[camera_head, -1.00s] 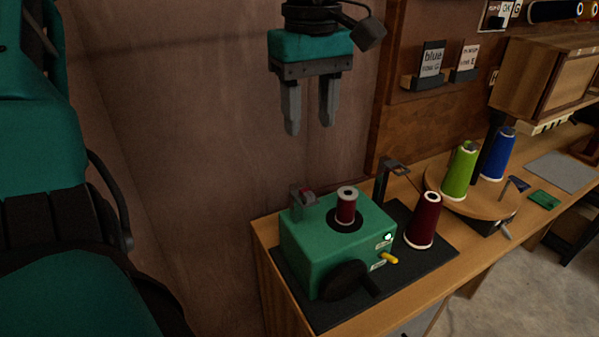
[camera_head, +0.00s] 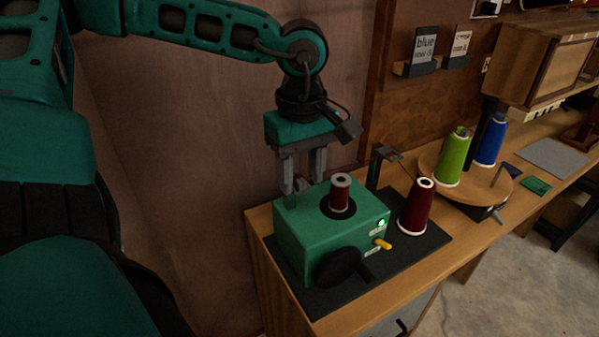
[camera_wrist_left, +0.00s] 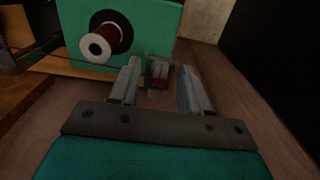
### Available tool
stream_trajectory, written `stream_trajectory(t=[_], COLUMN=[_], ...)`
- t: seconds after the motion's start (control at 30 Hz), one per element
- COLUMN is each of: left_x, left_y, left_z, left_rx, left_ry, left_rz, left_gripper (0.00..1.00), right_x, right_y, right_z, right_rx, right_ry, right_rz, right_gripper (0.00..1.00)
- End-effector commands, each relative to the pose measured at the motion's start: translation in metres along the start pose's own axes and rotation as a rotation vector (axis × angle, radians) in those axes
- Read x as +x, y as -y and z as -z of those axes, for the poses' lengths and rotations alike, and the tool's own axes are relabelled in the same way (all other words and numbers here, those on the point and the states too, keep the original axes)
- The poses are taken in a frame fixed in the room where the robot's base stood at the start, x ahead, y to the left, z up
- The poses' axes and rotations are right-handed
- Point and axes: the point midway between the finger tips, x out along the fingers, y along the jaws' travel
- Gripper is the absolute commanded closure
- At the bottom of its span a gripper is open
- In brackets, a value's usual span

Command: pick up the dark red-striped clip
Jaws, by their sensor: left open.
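The dark red-striped clip (camera_head: 301,185) is at the back left corner of the green winding machine (camera_head: 305,238). It is small and partly hidden by my left gripper's fingers. In the left wrist view the clip (camera_wrist_left: 158,72) shows its red band between the two fingertips. My left gripper (camera_head: 303,181) points down at the clip and is open, with a finger on each side. In the left wrist view the gripper (camera_wrist_left: 158,80) shows a gap on either side of the clip. My right gripper is not in view.
A dark red spool (camera_head: 340,194) stands on the machine, close right of my gripper. A dark red cone (camera_head: 416,207) stands on the mat. Green (camera_head: 453,158) and blue (camera_head: 490,140) cones stand on a round wooden platform. The wall is close behind.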

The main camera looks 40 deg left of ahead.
Motion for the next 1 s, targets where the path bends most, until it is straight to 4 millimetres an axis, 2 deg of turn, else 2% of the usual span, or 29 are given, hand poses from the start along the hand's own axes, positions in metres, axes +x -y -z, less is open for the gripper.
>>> stream_trajectory(t=[0.2,0.7,1.0], left_x=[0.0008,0.0005,0.0004], left_y=[0.0,-0.0001,-0.0001], left_z=[-0.0001,-0.0001,-0.0001], left_rx=[0.0,0.0,0.0], left_ry=[0.0,0.0,0.0], left_rz=[0.0,0.0,0.0], left_gripper=[0.53,1.0,1.0], right_x=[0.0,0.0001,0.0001], right_y=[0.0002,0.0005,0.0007], right_z=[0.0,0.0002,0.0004], right_rx=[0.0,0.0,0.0], right_ry=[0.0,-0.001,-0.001], right_rz=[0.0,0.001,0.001], right_gripper=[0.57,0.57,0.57])
